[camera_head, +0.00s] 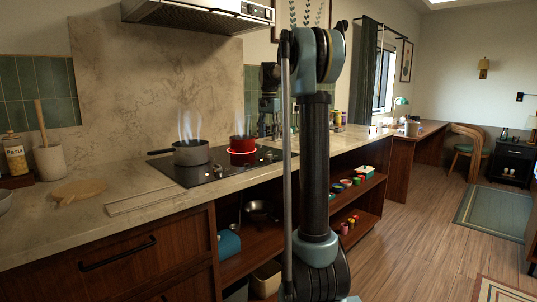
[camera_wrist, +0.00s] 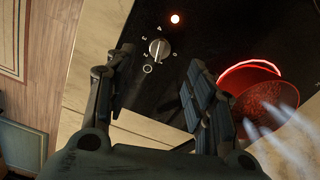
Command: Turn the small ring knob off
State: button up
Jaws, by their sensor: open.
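A round silver knob (camera_wrist: 158,48) shows on the black cooktop in the wrist view, with small white marks around it and an orange-red light (camera_wrist: 175,19) glowing beside it. I cannot tell for sure which mark it points to. My gripper (camera_wrist: 160,64) is open, with one finger on each side of the knob in the picture; nothing is between the fingers. I see no contact with the knob. In the head view the cooktop (camera_head: 205,173) is partly behind my arm, and my gripper cannot be made out clearly there.
A red pot (camera_head: 242,144) sits on a glowing red ring (camera_wrist: 235,70), steaming; the pot is close to my right finger in the wrist picture. A grey steaming pot (camera_head: 190,152) stands left on the cooktop. A range hood (camera_head: 198,14) hangs above.

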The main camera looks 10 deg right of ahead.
aim_at(269, 154)
notch_tip(269, 154, down, 8)
jog(key=shift+f, duration=0.25)
jog(key=c, duration=1.1)
